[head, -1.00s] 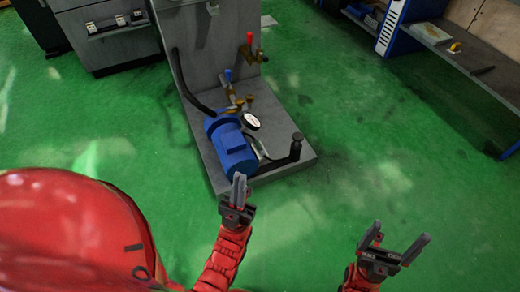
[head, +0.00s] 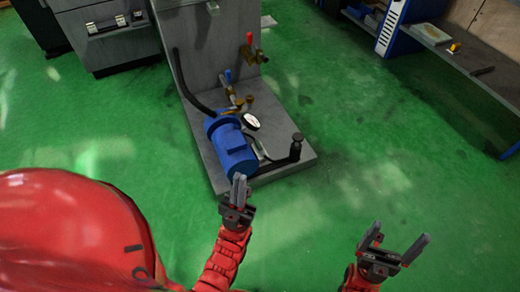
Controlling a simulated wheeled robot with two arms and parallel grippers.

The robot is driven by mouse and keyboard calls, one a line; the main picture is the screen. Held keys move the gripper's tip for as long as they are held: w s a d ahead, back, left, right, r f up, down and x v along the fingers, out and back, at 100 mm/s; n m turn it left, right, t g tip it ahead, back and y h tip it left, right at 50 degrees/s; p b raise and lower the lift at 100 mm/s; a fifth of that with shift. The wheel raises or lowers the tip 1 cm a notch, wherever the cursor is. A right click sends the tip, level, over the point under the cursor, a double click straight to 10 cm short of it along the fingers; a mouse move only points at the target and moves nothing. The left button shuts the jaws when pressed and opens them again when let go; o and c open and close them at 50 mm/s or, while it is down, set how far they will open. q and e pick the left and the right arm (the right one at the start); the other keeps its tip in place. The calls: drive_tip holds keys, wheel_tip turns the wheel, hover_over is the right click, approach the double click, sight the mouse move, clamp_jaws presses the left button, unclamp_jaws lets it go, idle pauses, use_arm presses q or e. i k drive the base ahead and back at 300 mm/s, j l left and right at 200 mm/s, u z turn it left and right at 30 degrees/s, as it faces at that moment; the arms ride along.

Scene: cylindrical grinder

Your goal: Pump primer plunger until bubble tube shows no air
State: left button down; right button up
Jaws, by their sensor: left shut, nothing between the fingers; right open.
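The pump unit stands on a grey base plate (head: 285,168) with an upright grey panel (head: 207,55). It has a blue motor body (head: 232,148), a round white gauge (head: 251,121) and brass fittings (head: 237,103). A black upright post with a round top (head: 297,145), possibly the primer plunger, stands at the plate's right front. I cannot make out the bubble tube. My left gripper (head: 239,185) is shut and empty, in front of the blue motor in the picture. My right gripper (head: 398,247) is open and empty, lower right, apart from the unit.
A red-handled valve (head: 250,42) and a blue-handled valve (head: 228,75) are on the panel. A grey machine cabinet (head: 110,35) stands at the upper left. A workbench (head: 470,65) stands at the upper right. The green floor (head: 370,150) between is clear.

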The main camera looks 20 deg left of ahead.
sight(297, 138)
drive_tip(key=i+j+z, duration=0.1)
drive_tip(key=i, duration=0.3)
drive_tip(key=i+j, duration=0.15)
drive_tip(key=i, duration=0.25)
drive_tip(key=i+j+z, duration=0.15)
drive_tip(key=i, duration=0.25)
